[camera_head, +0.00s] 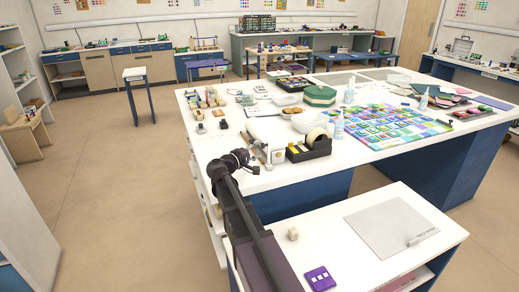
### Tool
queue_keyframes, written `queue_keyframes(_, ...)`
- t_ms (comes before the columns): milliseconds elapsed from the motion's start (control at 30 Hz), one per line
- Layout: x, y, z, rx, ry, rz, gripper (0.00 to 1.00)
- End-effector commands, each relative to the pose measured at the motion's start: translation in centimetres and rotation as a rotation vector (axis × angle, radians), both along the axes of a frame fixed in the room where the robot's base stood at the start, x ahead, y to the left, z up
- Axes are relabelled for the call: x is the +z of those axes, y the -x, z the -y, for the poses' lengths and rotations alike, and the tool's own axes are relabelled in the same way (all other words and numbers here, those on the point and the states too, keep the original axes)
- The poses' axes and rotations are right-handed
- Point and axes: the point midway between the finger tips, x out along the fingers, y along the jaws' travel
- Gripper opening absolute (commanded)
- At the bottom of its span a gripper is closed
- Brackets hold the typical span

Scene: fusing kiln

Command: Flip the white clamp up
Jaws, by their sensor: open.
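My dark arm reaches up from the bottom of the head view to the near left edge of the big white worktable (400,172). My gripper (254,167) is at its end, small and dark against the table edge, and is open. A small pale upright item (277,155) stands just right of my gripper. It may be the white clamp, but it is too small to tell its shape or whether it is up or down. I cannot tell whether my gripper touches it.
A black tape dispenser (309,147) stands right of the pale item. A colourful tile sheet (397,126), bottles and a green box (320,95) crowd the table. Floor at left is clear.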

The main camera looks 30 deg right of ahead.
Motion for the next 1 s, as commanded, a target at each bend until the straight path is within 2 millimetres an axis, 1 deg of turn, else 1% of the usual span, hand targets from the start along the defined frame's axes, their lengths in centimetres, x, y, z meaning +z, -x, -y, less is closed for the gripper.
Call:
queue_keyframes(300,0.0,1.5,-4.5,0.002,-0.001,0.0,0.68)
queue_keyframes(600,0.0,2.7,-8.2,-0.001,-0.001,0.0,0.68)
queue_keyframes(800,0.0,3.1,-9.4,-0.003,-0.001,0.0,0.68)
queue_keyframes(1000,0.0,3.1,-9.6,-0.003,-0.001,0.0,0.68)
